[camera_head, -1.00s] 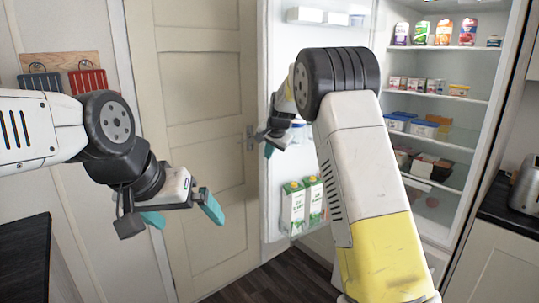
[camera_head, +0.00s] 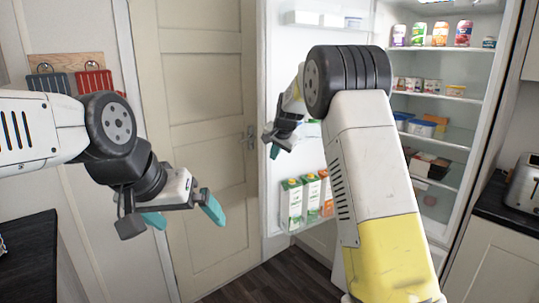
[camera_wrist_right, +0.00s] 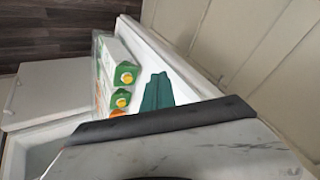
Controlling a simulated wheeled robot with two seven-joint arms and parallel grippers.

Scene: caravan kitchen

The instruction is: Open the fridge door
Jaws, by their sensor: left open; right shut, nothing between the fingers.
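The fridge (camera_head: 456,118) stands at the right in the head view, with its lit shelves in sight. Its white door (camera_head: 283,78) stands open, swung out to the left beside the cream room door; the inner side with its racks faces me. My right gripper (camera_head: 272,144) is shut and empty in front of the door's inner side, near its free edge. In the right wrist view its teal fingertips (camera_wrist_right: 157,92) show together above the door rack. My left gripper (camera_head: 184,212) is open and empty at the left, well away from the fridge.
Several cartons (camera_head: 291,203) stand in the low door rack; they also show in the right wrist view (camera_wrist_right: 122,77). A cream room door (camera_head: 205,130) is behind. A dark counter (camera_head: 28,258) is at the left, a toaster (camera_head: 525,185) at the right. Dark floor is clear.

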